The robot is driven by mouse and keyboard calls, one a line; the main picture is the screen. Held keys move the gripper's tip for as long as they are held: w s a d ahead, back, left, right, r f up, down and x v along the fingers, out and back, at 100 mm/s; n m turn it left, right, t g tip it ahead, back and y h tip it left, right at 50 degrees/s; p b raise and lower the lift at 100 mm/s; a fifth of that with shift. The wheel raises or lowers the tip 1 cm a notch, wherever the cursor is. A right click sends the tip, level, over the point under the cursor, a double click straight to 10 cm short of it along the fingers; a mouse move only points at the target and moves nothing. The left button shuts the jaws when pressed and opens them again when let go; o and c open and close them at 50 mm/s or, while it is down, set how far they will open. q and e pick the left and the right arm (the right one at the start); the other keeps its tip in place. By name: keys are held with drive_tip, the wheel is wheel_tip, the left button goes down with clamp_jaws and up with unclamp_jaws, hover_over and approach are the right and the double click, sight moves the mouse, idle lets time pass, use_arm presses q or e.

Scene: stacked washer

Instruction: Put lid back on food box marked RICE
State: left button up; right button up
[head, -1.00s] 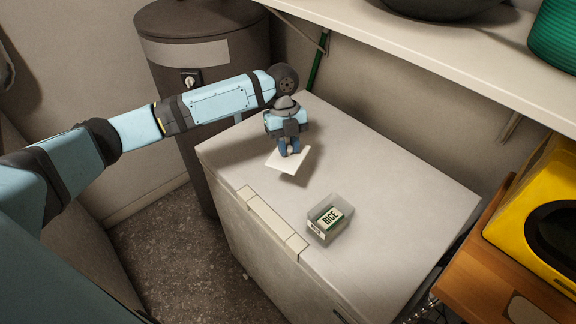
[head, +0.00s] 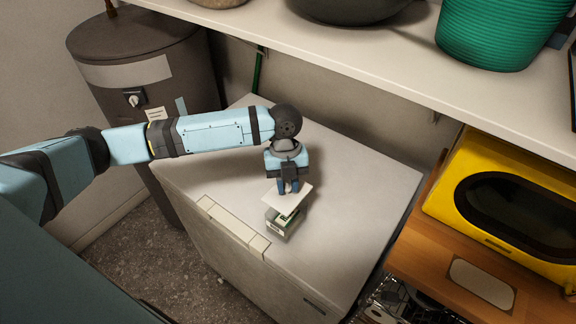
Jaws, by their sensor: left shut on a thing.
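The RICE food box (head: 278,229) is a small, clear, greyish box with a green and white label, standing on the white chest top. My left gripper (head: 289,188) is shut on the white square lid (head: 285,203). The lid is over the box's back part and looks tilted, overhanging to the left and back. It hides most of the box opening and part of the label. I cannot tell whether the lid touches the rim. My right gripper is not in view.
The white chest top (head: 345,195) is clear around the box. A white shelf (head: 330,50) with a green basket (head: 492,30) overhangs the back. A grey-brown cylinder tank (head: 140,90) stands at left. A yellow appliance (head: 510,195) sits on a wooden top (head: 440,265) at right.

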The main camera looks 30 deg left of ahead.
sight(287, 198)
use_arm(q)
wheel_tip(287, 198, down, 2)
drive_tip(key=shift+a+b, duration=0.15)
drive_tip(key=shift+b, duration=0.8)
wheel_tip(287, 198, down, 2)
drive_tip(key=b, duration=0.2)
drive_tip(key=shift+f+b, duration=0.25)
drive_tip(key=shift+b, duration=0.1)
drive_tip(key=shift+f, duration=0.9)
drive_tip(key=shift+p, duration=0.35)
